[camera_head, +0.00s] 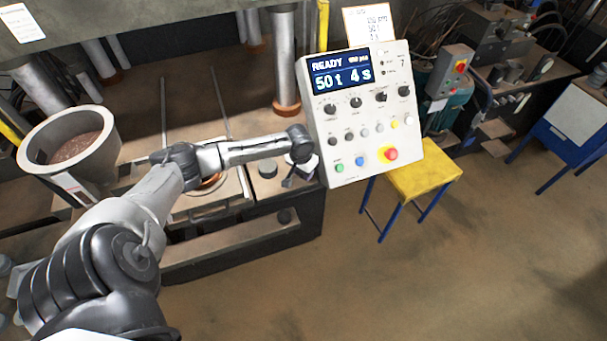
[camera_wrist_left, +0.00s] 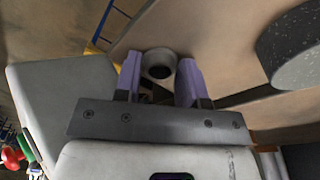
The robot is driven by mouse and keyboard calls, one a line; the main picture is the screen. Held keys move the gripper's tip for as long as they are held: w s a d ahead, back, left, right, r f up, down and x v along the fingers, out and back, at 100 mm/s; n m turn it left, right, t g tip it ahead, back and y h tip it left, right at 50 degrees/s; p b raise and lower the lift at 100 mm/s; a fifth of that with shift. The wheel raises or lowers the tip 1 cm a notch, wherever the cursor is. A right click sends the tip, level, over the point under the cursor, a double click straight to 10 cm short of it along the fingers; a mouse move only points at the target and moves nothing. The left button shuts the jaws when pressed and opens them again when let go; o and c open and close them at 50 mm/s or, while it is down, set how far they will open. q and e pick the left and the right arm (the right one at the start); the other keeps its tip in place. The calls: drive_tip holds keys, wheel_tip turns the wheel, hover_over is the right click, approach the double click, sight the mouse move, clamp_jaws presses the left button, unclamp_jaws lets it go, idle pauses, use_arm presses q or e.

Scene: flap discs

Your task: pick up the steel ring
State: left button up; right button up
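My left gripper (camera_head: 299,180) points down at the right end of the press bed, close to the left edge of the control panel. In the left wrist view its two purple-grey fingers (camera_wrist_left: 160,75) stand apart. A small grey ring with a dark centre (camera_wrist_left: 158,54), which looks like the steel ring, shows between the fingertips. I cannot tell whether it is level with them or below, and no grip on it is visible. In the head view I cannot make out the ring for certain near the gripper. My right gripper is not in view.
The white control panel (camera_head: 362,112) stands right beside the gripper, above a yellow stool (camera_head: 425,181). A grey round disc (camera_head: 267,168) lies left of the gripper. A large pot (camera_head: 75,145) stands at left.

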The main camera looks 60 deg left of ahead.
use_arm(q)
drive_tip(key=c, duration=0.5)
drive_tip(key=shift+c, duration=0.2)
